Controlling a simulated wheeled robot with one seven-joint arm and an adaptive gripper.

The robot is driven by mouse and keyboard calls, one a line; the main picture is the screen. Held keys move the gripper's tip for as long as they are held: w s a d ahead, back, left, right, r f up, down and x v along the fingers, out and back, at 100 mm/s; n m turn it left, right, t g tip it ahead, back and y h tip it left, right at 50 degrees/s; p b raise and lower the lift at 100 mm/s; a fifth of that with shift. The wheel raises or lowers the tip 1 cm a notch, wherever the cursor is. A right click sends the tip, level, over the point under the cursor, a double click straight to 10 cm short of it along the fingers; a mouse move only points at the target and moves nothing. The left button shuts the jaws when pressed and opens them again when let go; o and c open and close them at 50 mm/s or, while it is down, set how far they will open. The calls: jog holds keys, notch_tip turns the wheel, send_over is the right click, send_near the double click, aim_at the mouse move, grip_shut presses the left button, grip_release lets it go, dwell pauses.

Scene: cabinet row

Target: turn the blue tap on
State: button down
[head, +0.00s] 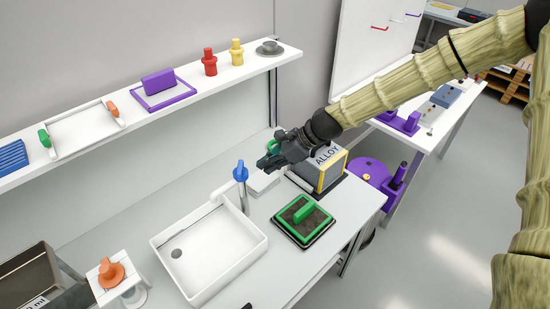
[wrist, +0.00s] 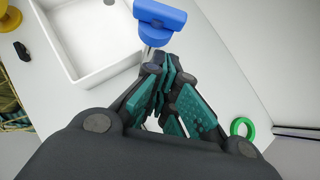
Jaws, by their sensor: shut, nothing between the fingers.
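The tap's blue handle (head: 240,171) tops a grey post (head: 243,196) beside the right rear corner of the white sink (head: 212,245). In the wrist view the blue handle (wrist: 158,20) is at the top, just beyond my fingertips. My gripper (head: 264,164) is shut and empty, a little right of the handle in the head view, at about its height. In the wrist view my gripper (wrist: 163,66) covers part of the tap post. I cannot tell whether the fingertips touch the tap.
A green-handled block on a dark tray (head: 303,220) lies right of the sink. The ALLOY box (head: 322,168) stands behind, under my forearm. A shelf (head: 190,101) with several items runs above the counter's back. An orange knob (head: 110,273) is left of the sink.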

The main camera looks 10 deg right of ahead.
aim_at(240, 169)
jog(key=shift+w+a+r+p, duration=0.15)
jog(key=shift+a+p, duration=0.15)
jog(key=shift+a, duration=0.55)
jog(key=shift+w+a+f+p, duration=0.1)
jog(key=shift+a+p, duration=0.2)
jog(key=shift+a, duration=0.55)
